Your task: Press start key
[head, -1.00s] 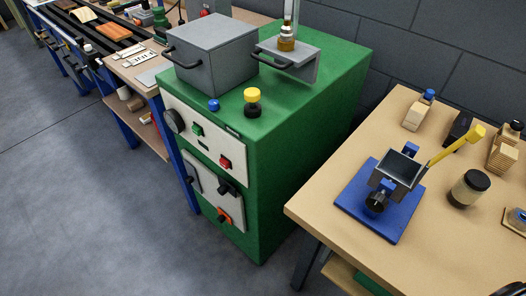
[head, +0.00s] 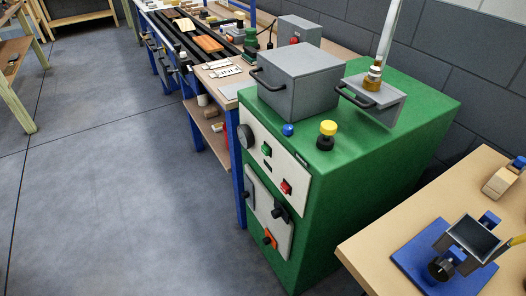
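The green machine cabinet (head: 395,150) stands right of centre in the head view. Its white front panel carries a green key (head: 266,150), a red key (head: 286,187) and a round dark gauge (head: 245,137). Which key is the start key is not readable; the green one sits upper left of the red one. Below are a black knob (head: 279,211) and an orange-and-black switch (head: 268,240). Neither of my grippers shows in this view.
A workbench (head: 215,75) runs behind left. A wooden table (head: 385,240) stands at right. The floor (head: 130,170) at left is clear.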

